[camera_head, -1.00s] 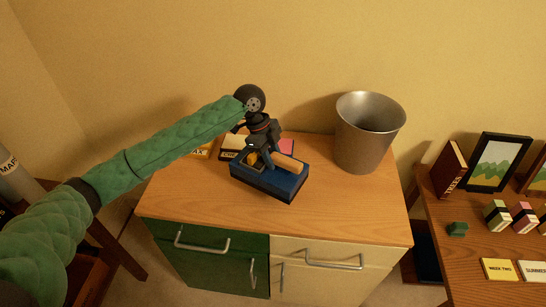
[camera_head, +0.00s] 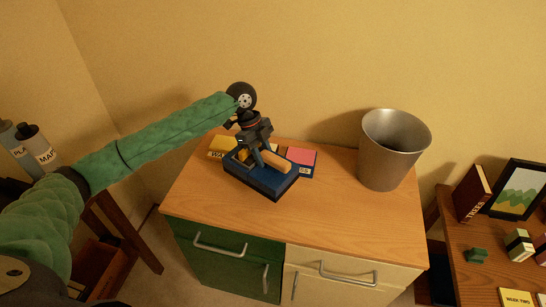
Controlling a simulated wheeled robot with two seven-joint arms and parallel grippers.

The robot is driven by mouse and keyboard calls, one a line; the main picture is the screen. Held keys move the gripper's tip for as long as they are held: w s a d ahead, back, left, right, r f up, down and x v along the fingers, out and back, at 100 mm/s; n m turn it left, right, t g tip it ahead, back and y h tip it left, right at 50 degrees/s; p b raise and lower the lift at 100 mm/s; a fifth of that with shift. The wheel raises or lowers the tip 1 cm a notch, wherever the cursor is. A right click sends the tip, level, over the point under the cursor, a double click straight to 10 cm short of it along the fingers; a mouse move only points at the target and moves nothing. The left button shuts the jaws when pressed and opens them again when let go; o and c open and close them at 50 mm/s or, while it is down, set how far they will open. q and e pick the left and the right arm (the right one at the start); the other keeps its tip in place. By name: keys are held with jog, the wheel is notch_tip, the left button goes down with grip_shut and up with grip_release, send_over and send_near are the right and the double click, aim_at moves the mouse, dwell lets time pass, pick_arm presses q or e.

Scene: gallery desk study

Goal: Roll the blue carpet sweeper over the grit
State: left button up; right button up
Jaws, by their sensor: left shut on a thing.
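The blue carpet sweeper (camera_head: 262,183) stands on the wooden cabinet top (camera_head: 335,215), left of the middle and near the back. Its short tan wooden handle (camera_head: 277,162) slopes over its top. My left gripper (camera_head: 255,147) reaches down from above and is shut on the sweeper; the exact grip is partly hidden by the dark wrist. No grit can be made out on the cabinet top; some may be hidden beneath or behind the sweeper. My right gripper is not in view.
A grey metal bin (camera_head: 392,150) stands at the back right of the cabinet top. A yellow card (camera_head: 222,143) and a pink-and-blue card (camera_head: 302,157) lie behind the sweeper. A brown table (camera_head: 480,275) stands at the right.

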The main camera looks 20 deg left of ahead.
aim_at(241, 151)
pick_arm(q)
jog(key=a+r, duration=0.1)
jog(key=a, duration=0.1)
jog(key=a+p, duration=0.1)
jog(key=a, duration=0.2)
jog(key=a+r, duration=0.1)
jog(key=a, duration=0.2)
jog(key=shift+a+r+p, duration=0.1)
jog(key=shift+r+p, duration=0.25)
jog(key=shift+p, duration=0.05)
jog(key=shift+a+r, duration=0.15)
jog(key=shift+a, duration=0.55)
